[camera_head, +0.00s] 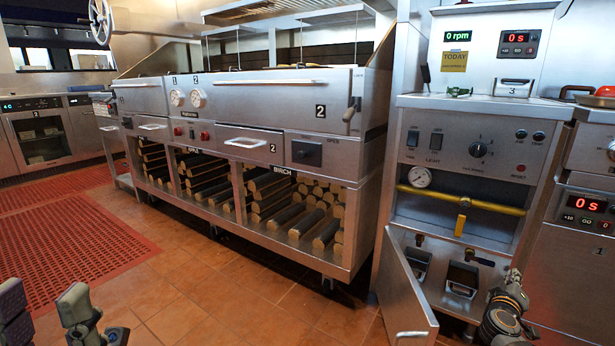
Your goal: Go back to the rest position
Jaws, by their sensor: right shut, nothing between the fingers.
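My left gripper (44,302) is at the bottom left corner, above the tiled floor. Its two fingers stand well apart with nothing between them. My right gripper (513,284) is at the lower right, in front of the open lower cabinet of the fryer-like unit (470,170). It is shut and empty. The cabinet door (401,290) hangs open to the left of my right gripper. I cannot tell whether the gripper touches the cabinet.
A long steel grill (262,150) with log compartments below stands across the middle. Inside the open cabinet are a yellow pipe (470,205) and dark-topped bins (462,279). Another unit (595,235) stands at far right. Red mats (70,235) and open tiled floor (190,275) lie at left.

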